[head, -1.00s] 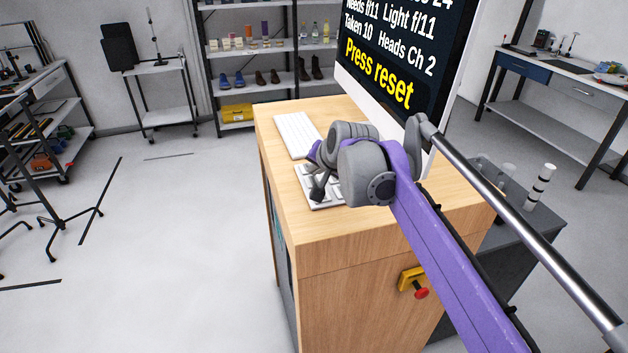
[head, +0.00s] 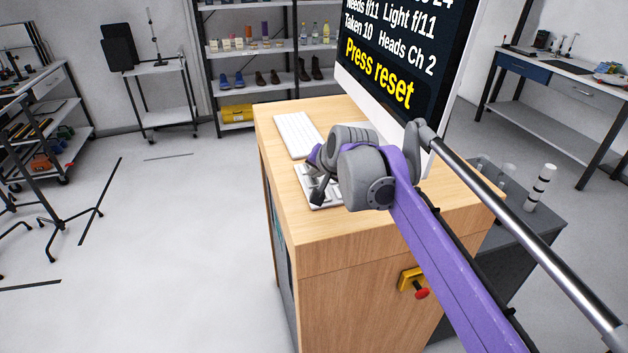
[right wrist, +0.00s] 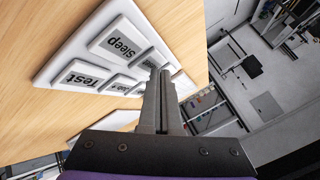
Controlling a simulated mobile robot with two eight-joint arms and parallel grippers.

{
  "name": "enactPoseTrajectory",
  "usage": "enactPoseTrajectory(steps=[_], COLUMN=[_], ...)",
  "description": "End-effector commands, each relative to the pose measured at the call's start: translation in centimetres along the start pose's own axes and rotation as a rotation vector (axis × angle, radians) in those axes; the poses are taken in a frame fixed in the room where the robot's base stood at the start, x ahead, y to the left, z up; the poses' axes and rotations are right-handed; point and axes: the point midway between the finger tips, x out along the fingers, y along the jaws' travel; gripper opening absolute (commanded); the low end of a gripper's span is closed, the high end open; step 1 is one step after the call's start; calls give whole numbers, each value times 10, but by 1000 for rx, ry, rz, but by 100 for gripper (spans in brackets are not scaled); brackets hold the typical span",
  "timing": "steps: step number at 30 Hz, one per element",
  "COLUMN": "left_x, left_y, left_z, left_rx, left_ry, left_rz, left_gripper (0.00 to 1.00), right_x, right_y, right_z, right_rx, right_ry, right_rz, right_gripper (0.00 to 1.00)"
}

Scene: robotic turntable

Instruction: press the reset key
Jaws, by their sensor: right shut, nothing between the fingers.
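A white keypad (head: 333,199) lies on the wooden desk, partly hidden by my right arm in the head view. In the right wrist view the keypad (right wrist: 75,52) shows large grey keys, among them a Sleep key (right wrist: 118,42) and a Test key (right wrist: 83,77). My right gripper (head: 317,199) is shut and empty, pointing down over the keypad. In the right wrist view its fingertips (right wrist: 160,76) overlap the keypad's edge keys; I cannot tell whether they touch. My left gripper is out of view.
A monitor (head: 395,60) reading "Press reset" stands on the desk (head: 300,232) behind my arm. A white keyboard (head: 297,135) lies beyond the keypad. A red knob on a yellow mount (head: 411,281) is on the desk's front.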

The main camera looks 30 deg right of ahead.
Motion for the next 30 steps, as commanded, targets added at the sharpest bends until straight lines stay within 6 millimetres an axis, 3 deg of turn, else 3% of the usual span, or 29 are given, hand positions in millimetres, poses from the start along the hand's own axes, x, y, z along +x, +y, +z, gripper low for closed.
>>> enactPoseTrajectory(steps=[30], left_x=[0], left_y=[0], left_z=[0], left_rx=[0], left_ry=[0], left_rz=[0], left_gripper=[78], right_x=[3], right_y=[2], right_z=[2], right_rx=[0], right_ry=[0], right_rz=[0], right_gripper=[0])
